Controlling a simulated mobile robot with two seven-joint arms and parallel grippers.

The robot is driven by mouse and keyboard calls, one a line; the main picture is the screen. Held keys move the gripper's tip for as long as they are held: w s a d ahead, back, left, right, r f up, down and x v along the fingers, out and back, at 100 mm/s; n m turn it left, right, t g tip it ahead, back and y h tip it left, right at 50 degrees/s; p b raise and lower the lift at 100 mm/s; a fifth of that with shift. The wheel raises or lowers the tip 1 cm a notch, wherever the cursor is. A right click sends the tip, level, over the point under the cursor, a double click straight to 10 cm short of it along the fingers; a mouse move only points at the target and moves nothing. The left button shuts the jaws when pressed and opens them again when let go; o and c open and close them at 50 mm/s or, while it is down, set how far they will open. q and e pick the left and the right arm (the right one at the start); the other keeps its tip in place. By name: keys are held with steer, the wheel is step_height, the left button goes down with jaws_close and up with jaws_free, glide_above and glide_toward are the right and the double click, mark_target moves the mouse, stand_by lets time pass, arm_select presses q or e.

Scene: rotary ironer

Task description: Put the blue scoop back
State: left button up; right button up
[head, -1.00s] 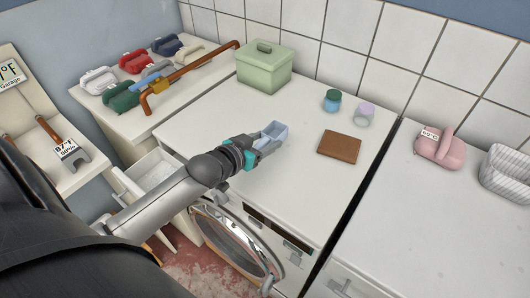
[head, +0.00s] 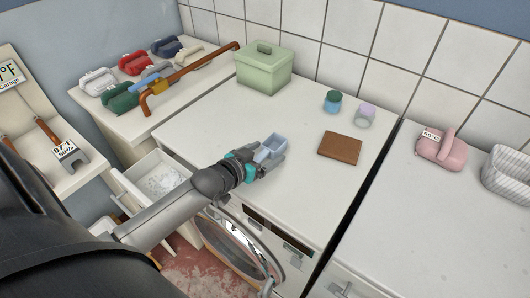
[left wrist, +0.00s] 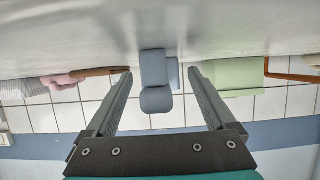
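The blue scoop (head: 271,147) is a small light-blue open box, over the white worktop of the washing machine, near its front left. My left gripper (head: 263,162) is at the scoop, low over the worktop. In the left wrist view, which is upside down, the scoop (left wrist: 155,82) lies between the two fingers (left wrist: 160,75), with a narrow gap on each side. The fingers are open. I cannot tell whether the scoop touches the worktop. An open white drawer (head: 137,172) with white powder inside is left of my left forearm. My right gripper is not in view.
A pink iron-like object (head: 441,149) and striped basket (head: 508,172) stand right. The worktop's middle is clear.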

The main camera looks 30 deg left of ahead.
arm_select(q)
steer(key=shift+r, duration=0.2)
steer(key=p+v, duration=0.1)
steer(key=v, duration=1.1)
steer(key=shift+p, duration=0.35)
steer(key=shift+f, duration=0.1)
